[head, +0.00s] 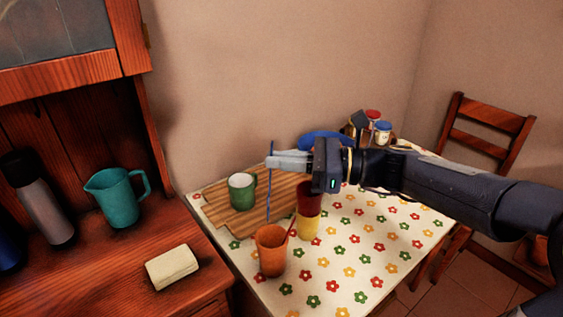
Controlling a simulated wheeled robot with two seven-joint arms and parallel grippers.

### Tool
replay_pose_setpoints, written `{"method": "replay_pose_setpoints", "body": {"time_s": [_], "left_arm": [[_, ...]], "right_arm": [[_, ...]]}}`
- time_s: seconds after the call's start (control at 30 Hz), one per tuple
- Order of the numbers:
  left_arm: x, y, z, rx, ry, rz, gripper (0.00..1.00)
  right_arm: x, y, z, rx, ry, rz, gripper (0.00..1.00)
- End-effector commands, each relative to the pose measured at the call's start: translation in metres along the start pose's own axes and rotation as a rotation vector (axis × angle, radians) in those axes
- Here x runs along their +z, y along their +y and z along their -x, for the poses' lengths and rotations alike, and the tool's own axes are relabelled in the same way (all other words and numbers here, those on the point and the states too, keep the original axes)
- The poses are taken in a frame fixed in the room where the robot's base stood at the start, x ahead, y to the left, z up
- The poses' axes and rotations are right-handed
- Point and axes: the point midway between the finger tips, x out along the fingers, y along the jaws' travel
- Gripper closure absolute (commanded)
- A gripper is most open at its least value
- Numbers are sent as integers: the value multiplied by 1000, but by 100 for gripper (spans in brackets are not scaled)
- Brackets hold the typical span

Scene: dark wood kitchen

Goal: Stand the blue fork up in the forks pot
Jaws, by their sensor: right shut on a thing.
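My right gripper (272,162) reaches in from the right and is shut on the blue fork (269,195). The fork hangs upright, thin and dark blue, with a short piece showing above the fingers. Its lower end is at about the far rim of an orange pot (271,256) in the picture; I cannot tell whether it is inside or behind. A red and yellow pot (309,227) stands just behind and to the right. No label shows which one is the forks pot. My left gripper is not in view.
A green mug (242,192) stands on a wooden board (218,190) on the flowered tablecloth (366,250). A blue item (322,139) and jars (382,131) stand behind my gripper. A teal jug (117,197), a flask and a cream block (172,267) are on the left cabinet.

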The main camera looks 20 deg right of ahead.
Motion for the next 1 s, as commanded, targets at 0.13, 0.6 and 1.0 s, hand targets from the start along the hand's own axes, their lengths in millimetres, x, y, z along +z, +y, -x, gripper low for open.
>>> {"method": "replay_pose_setpoints", "body": {"time_s": [0.13,0.6,1.0], "left_arm": [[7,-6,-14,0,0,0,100],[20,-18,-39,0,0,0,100],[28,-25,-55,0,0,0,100]], "right_arm": [[-17,0,0,0,0,0,100],[-52,0,0,1,1,0,100],[-84,0,0,1,1,-1,100]]}}
